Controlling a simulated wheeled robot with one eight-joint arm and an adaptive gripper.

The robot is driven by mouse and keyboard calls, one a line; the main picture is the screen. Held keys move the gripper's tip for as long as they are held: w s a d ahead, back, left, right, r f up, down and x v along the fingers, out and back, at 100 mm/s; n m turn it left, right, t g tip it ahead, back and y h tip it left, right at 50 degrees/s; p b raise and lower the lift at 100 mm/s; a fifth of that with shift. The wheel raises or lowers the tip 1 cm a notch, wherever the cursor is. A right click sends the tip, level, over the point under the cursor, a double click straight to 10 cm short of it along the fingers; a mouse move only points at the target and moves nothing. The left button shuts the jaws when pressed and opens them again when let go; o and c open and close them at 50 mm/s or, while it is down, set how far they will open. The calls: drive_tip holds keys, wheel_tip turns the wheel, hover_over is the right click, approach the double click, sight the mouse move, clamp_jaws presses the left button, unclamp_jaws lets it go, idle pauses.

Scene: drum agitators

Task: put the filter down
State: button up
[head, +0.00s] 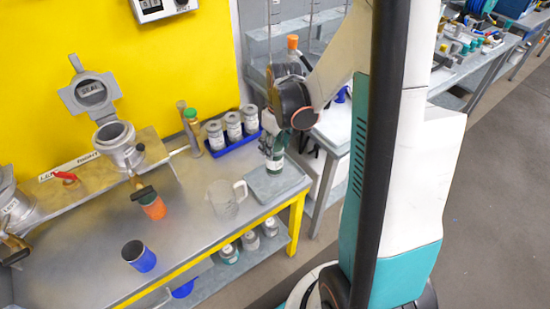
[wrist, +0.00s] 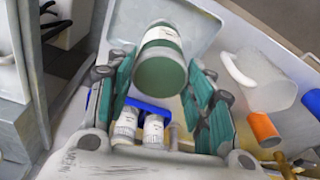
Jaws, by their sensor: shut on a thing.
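The filter is a short cylinder with a dark green end and a pale label band; in the wrist view the filter (wrist: 162,66) is between my fingers. My gripper (wrist: 162,95) is shut on it. In the head view my gripper (head: 273,148) points down at the right end of the bench, and the filter (head: 274,164) shows just below the fingers, partly hidden. It is over or on a grey square tray (head: 282,186); the tray also shows in the wrist view (wrist: 208,30). I cannot tell whether the filter touches the tray.
A clear jug (head: 226,199) stands left of the tray. Behind, a blue rack (head: 236,145) holds several labelled jars. The bench's yellow front edge is near the tray.

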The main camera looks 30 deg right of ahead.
drive_tip(key=shift+f+b, duration=0.7)
drive_tip(key=shift+f, duration=1.65)
drive_tip(key=shift+f, duration=0.2)
drive_tip(key=o, duration=1.4)
drive_tip(key=shift+r, duration=0.15)
drive_tip(key=r+p, duration=0.1)
drive_tip(key=r, duration=0.3)
drive_tip(key=s+r+p, duration=0.1)
drive_tip(key=r, duration=0.3)
drive_tip(key=r+p, duration=0.1)
drive_tip(key=r, duration=0.3)
drive_tip(key=shift+s+d+p, duration=0.15)
drive_tip(key=shift+s+p, duration=0.05)
drive_tip(key=shift+p, duration=0.2)
